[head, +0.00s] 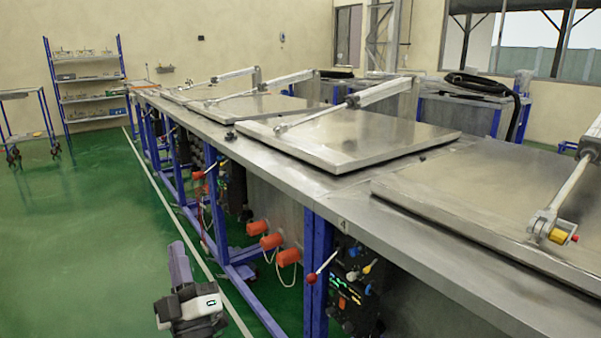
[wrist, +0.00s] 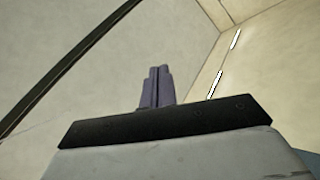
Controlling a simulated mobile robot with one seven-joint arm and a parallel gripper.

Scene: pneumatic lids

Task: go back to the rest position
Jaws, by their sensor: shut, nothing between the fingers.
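My gripper (head: 178,246) is in the lower left of the head view, pointing up over the green floor, to the left of the long bench. Its purple fingers are together with nothing between them. In the wrist view the fingers (wrist: 157,72) stand side by side against a pale ceiling and wall. The gripper appears apart from the bench and its lids.
A long metal bench (head: 330,188) on blue legs runs along the right. Flat metal lids (head: 345,137) with pneumatic arms lie on it. Red-orange knobs (head: 256,228) and a red-tipped lever (head: 312,278) stick out of its front. Open green floor (head: 75,235) lies left; shelves (head: 90,78) stand behind.

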